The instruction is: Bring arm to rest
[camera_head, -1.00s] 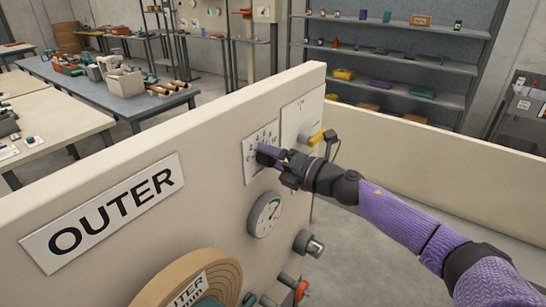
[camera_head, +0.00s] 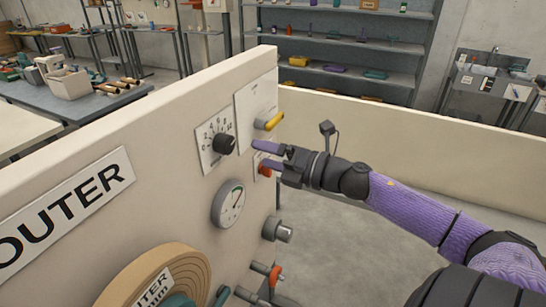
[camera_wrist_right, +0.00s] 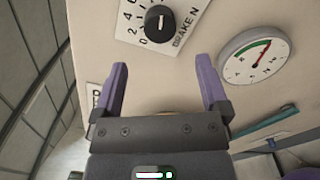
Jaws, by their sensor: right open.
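My right gripper (camera_head: 258,155) is open and empty, held in the air beside the cream machine panel (camera_head: 170,120). Its purple fingers point left toward the panel, to the right of the black brake knob (camera_head: 224,143) and apart from it. In the right wrist view, the open fingers (camera_wrist_right: 162,65) have nothing between them. The knob (camera_wrist_right: 159,23) and its numbered plate show beyond the fingertips there. My purple right arm reaches in from the lower right. My left gripper is not in view.
The panel carries a yellow lever (camera_head: 270,121), a red switch (camera_head: 264,170), a round gauge (camera_head: 230,204) and a metal knob (camera_head: 278,230). A brown roll (camera_head: 160,275) sits below. A low cream wall (camera_head: 400,145) stands behind my arm. Open floor shows beneath my arm.

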